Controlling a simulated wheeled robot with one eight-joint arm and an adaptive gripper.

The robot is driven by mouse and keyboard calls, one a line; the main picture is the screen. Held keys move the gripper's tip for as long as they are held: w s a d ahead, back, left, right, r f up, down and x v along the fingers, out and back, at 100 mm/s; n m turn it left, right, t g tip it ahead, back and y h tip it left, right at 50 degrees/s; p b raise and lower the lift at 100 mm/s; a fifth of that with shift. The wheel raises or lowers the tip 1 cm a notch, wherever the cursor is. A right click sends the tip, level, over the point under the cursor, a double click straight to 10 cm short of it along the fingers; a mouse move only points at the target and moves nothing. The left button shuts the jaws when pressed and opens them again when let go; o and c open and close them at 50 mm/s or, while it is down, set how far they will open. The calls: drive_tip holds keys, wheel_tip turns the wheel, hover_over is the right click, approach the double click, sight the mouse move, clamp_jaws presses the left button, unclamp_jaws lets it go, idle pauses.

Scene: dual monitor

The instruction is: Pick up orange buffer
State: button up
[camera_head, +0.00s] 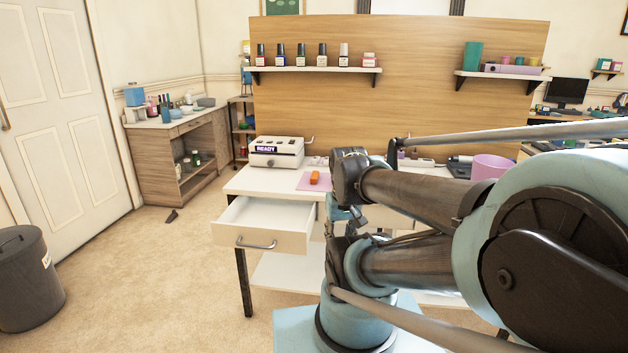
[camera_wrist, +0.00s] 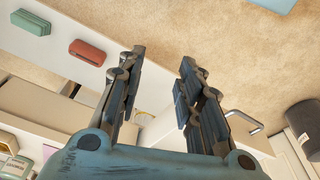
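An orange buffer (camera_head: 315,177), a small block, lies on a pink mat (camera_head: 304,186) on the white desk, right of the device reading READY, in the head view. My gripper (camera_wrist: 163,56) is open in the wrist view, with nothing between its dark fingers and carpet beyond the tips. In the head view my arm hides most of the gripper. The wrist view also shows a red-orange block (camera_wrist: 87,52) and a green block (camera_wrist: 30,22) on a white surface; I cannot tell whether the red-orange one is the buffer.
An open, empty-looking drawer (camera_head: 262,217) juts out at the desk's front left. The READY device (camera_head: 276,152) stands on the desk's left. A pink cup (camera_head: 490,167) stands at the right. Shelved bottles (camera_head: 302,55) hang above. A dark bin (camera_head: 28,280) stands on open carpet at left.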

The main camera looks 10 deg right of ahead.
drive_tip(key=shift+o, duration=1.4)
drive_tip(key=o, duration=1.2)
drive_tip(key=r, duration=0.1)
drive_tip(key=w+r+m, duration=0.1)
drive_tip(key=r, duration=0.1)
drive_tip(key=shift+w+a, duration=0.1)
drive_tip(key=shift+a, duration=0.05)
drive_tip(key=shift+o, duration=0.2)
drive_tip(key=w+d+r+m+y, duration=0.1)
drive_tip(key=w+r+m, duration=0.4)
drive_tip(key=w, duration=0.4)
drive_tip(key=w+d+r+m+y, duration=0.1)
drive_tip(key=w+r+m, duration=0.4)
drive_tip(key=w, duration=0.5)
drive_tip(key=w+d+r+m+y, duration=0.1)
drive_tip(key=w+r+m, duration=0.4)
drive_tip(key=w, duration=0.4)
drive_tip(key=m+g+y, duration=0.1)
drive_tip(key=m, duration=0.4)
hover_over(316, 174)
drive_tip(key=d, duration=0.2)
drive_tip(key=f, duration=1.1)
drive_tip(key=shift+s+a+f, duration=0.1)
drive_tip(key=shift+s, duration=0.15)
drive_tip(key=shift+x, duration=2.65)
